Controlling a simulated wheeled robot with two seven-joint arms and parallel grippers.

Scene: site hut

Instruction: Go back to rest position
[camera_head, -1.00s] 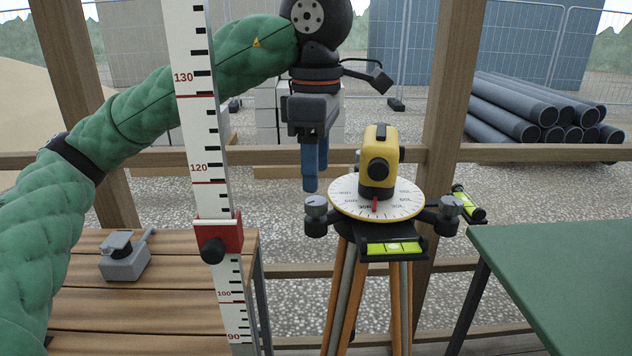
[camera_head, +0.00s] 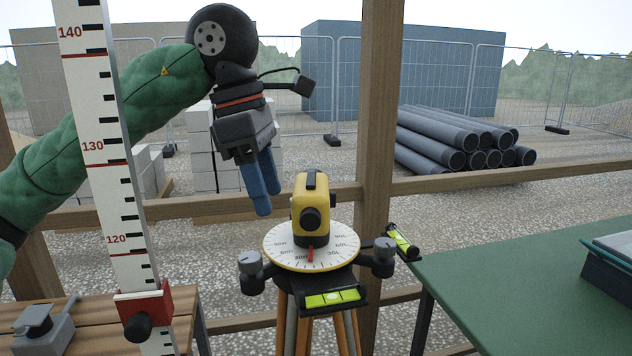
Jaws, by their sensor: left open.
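My left gripper (camera_head: 260,188) has blue fingers that point down. It hangs in the air to the left of the yellow level instrument (camera_head: 311,205), apart from it, and nothing shows between the fingers. Its green-sleeved arm comes in from the left, behind the white levelling staff (camera_head: 103,150). The yellow instrument stands upright on a white graduated disc (camera_head: 283,257) on a tripod. My right gripper is not in view.
The staff, with a red clamp (camera_head: 160,305), stands near a wooden bench (camera_head: 88,340) that bears a grey device (camera_head: 40,328). A green table (camera_head: 520,285) with a dark case (camera_head: 606,275) is at right. A wooden post (camera_head: 380,120) rises behind the tripod.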

